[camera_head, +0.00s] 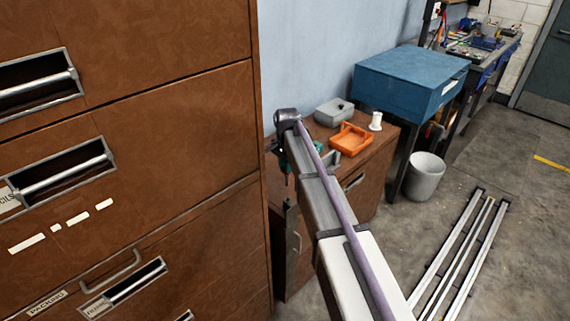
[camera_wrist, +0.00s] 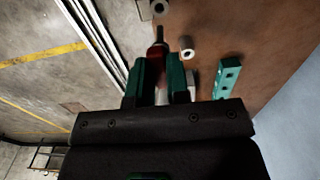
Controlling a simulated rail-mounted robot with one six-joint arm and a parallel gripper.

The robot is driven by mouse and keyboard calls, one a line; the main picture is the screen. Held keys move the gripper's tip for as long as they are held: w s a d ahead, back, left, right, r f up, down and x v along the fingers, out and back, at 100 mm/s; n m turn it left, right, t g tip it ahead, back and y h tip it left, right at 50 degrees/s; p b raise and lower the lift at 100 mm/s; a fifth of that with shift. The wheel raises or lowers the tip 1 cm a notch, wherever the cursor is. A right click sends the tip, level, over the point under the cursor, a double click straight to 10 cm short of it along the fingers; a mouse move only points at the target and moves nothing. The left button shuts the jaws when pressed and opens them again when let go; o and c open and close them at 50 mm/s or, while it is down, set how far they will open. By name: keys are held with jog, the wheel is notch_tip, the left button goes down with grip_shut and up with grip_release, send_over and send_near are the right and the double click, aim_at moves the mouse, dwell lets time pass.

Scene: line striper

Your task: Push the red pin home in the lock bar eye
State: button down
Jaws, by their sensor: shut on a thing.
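In the wrist view, my gripper (camera_wrist: 162,72) has green fingers shut on the red pin (camera_wrist: 156,54). The pin's narrow dark tip points up the picture, past the fingertips. A grey round piece with a hole (camera_wrist: 159,7), possibly the lock bar eye, lies just beyond the tip at the top edge. I cannot tell whether the tip touches it. A second pale cylinder with a hole (camera_wrist: 186,47) sits right of the pin. In the head view my arm hides most of the gripper, and the pin cannot be made out.
A green bar with holes (camera_wrist: 228,78) lies right of my gripper on a brown surface. In the head view, a large brown drawer cabinet (camera_head: 180,110) stands close left. An orange tray (camera_head: 350,140), grey box (camera_head: 334,112) and white spool (camera_head: 376,121) sit on the low cabinet behind my arm.

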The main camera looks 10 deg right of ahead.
aim_at(287, 183)
jog(key=shift+f, duration=0.15)
jog(key=shift+d+f+b, duration=0.1)
jog(key=shift+f+b, duration=0.55)
jog(key=shift+b, duration=0.15)
notch_tip(287, 183, down, 4)
jog(key=b, duration=0.4)
jog(key=shift+f, duration=0.15)
jog(key=shift+f+b, duration=0.95)
jog(key=shift+b, duration=0.15)
dwell(0.6)
jog(key=shift+f+b, duration=0.35)
jog(key=shift+f+b, duration=1.15)
jog(key=shift+f+b, duration=0.35)
jog(key=shift+f+b, duration=0.3)
